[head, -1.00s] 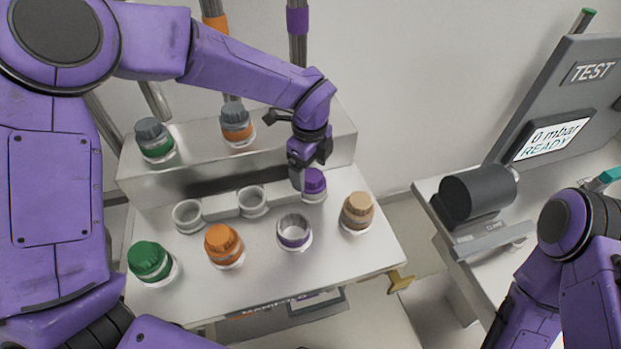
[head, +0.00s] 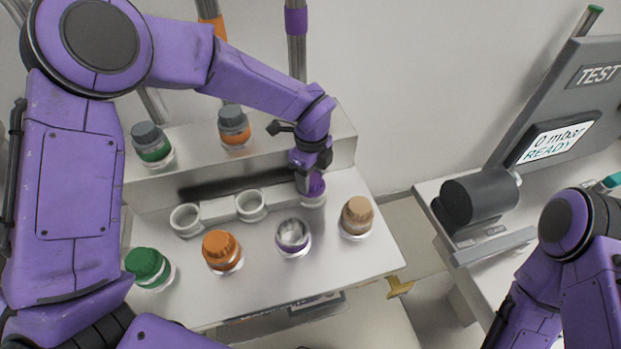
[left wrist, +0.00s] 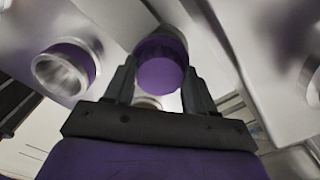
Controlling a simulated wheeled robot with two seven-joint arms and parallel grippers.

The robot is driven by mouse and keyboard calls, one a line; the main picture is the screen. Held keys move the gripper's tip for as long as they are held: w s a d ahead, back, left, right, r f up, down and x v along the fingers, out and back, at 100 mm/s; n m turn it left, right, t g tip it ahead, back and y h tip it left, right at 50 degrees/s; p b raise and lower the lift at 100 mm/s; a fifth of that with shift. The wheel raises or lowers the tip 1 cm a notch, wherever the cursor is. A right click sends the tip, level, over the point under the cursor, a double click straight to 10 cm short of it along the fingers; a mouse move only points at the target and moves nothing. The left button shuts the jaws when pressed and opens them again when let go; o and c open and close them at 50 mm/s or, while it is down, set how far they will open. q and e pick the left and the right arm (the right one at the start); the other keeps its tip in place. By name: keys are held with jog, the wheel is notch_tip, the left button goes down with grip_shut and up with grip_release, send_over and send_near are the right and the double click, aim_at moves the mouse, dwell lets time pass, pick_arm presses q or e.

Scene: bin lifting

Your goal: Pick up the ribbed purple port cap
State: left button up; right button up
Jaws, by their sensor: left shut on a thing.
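The purple port cap (head: 316,184) sits at the right end of the row of ports on the white manifold top. It also shows in the left wrist view (left wrist: 160,75), between the two fingers. My left gripper (head: 303,182) has come down over it and is shut on it, fingers on either side. The cap still appears seated at its clear-walled port, partly hidden by the gripper. An uncapped port with a purple band (head: 293,238) stands in front of it. My right gripper is not in view; only part of the right arm shows at the lower right.
Green (head: 148,266), orange (head: 221,250) and tan (head: 357,215) caps stand along the front. Two open cups (head: 186,219) are to the left. Grey-capped ports (head: 234,126) stand on the raised back ledge. The test station (head: 480,195) is at the right.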

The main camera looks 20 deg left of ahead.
pick_arm(q)
notch_tip(320, 180, up, 3)
jog(key=shift+w+f+b, duration=0.1)
jog(key=shift+f+b, duration=0.05)
jog(key=shift+b, duration=0.2)
jog(key=s+a+r+b, duration=0.2)
jog(key=s+a+r, duration=0.2)
jog(key=s+r, duration=0.5)
jog(key=s, duration=0.4)
jog(key=shift+s+a+r+b, duration=0.2)
jog(key=shift+s+r+b, duration=0.05)
jog(key=shift+r+b, duration=0.15)
